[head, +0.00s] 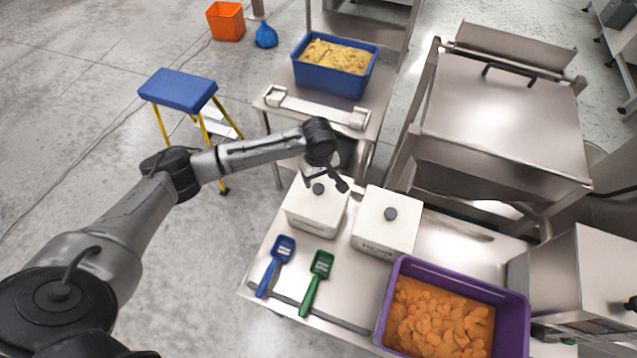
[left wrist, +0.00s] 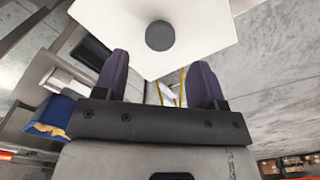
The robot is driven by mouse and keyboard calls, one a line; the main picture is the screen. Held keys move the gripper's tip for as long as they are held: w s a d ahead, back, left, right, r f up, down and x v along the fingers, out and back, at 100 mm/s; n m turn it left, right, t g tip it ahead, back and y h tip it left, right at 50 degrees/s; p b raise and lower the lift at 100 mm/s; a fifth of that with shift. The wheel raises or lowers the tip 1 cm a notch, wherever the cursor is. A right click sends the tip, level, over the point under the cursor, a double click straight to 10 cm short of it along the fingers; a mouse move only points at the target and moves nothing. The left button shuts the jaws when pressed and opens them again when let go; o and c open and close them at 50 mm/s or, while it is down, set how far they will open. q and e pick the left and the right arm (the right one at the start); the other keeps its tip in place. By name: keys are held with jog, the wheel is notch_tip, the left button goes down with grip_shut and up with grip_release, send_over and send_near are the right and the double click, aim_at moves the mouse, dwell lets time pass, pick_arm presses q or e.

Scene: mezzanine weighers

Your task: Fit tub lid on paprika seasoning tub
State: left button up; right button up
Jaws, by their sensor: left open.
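Two white box-shaped tubs with dark round knobs on top stand side by side on the steel table. The left white tub (head: 313,213) is under my left gripper (head: 326,182), with its knob (head: 318,188) close to the fingers. The right white tub (head: 384,229) carries dark lettering on its front, too small to read; its top also has a knob (head: 390,213). In the left wrist view, my open gripper (left wrist: 160,65) has a white lid (left wrist: 203,28) with a grey knob (left wrist: 159,36) beyond the fingertips, nothing held. I cannot tell which tub is paprika. My right gripper is out of view.
A blue scoop (head: 275,266) and a green scoop (head: 317,283) lie in front of the tubs. A purple crate (head: 394,296) of orange pieces stands at the right. A blue crate (head: 331,80) stands behind, and a blue-topped stool (head: 178,90) at the left.

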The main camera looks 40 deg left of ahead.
aim_at(319, 188)
pick_arm(q)
jog(key=shift+r, duration=2.75)
jog(key=s+d+f+m, duration=0.1)
jog(key=d, duration=0.1)
jog(key=s+d+f+m, duration=0.3)
jog(key=s+d+f, duration=0.1)
jog(key=d, duration=0.1)
jog(key=shift+f+m+t+h, duration=0.25)
jog(key=shift+m+t+h, duration=0.05)
jog(key=shift+h, duration=0.1)
jog(key=s+d+f+m+t+h, duration=0.1)
jog(key=s+d+f+m, duration=0.35)
jog(key=s+d, duration=0.35)
jog(key=s+a+m+t, duration=0.1)
jog(key=s+a+m, duration=0.1)
jog(key=s, duration=0.6)
jog(key=s+a+r+m+t+y, duration=0.1)
jog(key=s+a+m, duration=0.2)
jog(key=s, duration=0.5)
jog(key=shift+s+r+m+y, duration=0.25)
jog(key=shift+m+y, duration=0.05)
jog(key=shift+m, duration=0.15)
jog(key=shift+d, duration=0.1)
